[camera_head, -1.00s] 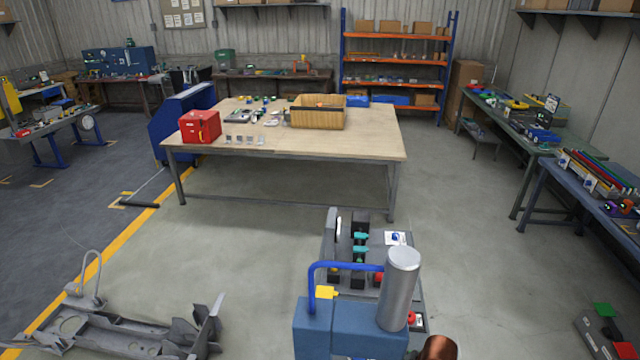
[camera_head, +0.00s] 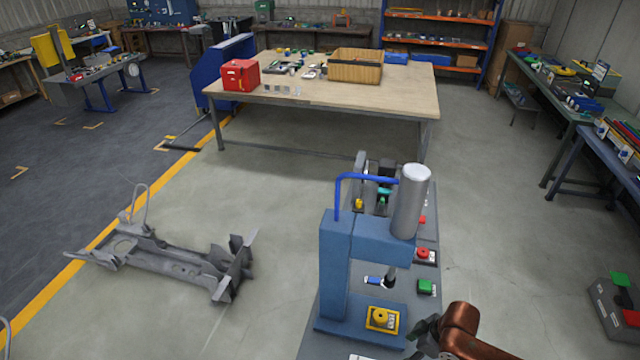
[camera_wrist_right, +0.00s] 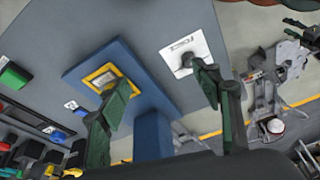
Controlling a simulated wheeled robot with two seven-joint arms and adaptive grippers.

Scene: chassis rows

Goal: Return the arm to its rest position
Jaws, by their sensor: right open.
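My right arm (camera_head: 478,338) is copper-brown and comes in at the bottom of the head view, right of the blue press. Its dark gripper (camera_head: 424,336) is small and partly cut off there, beside the front of the press base. In the right wrist view my right gripper (camera_wrist_right: 160,85) has its two green-and-black fingers spread wide, with nothing held between them. Beyond the fingers are the blue press plate with a yellow-framed square (camera_wrist_right: 106,78) and a white label card (camera_wrist_right: 187,52). My left gripper is not in view.
The blue press (camera_head: 340,265) with its silver cylinder (camera_head: 411,200) stands close to my right arm. A green button box (camera_head: 426,287) is nearby. A grey chassis part (camera_head: 170,258) lies on the floor at left. Open floor lies right of the press, before a button box (camera_head: 617,305).

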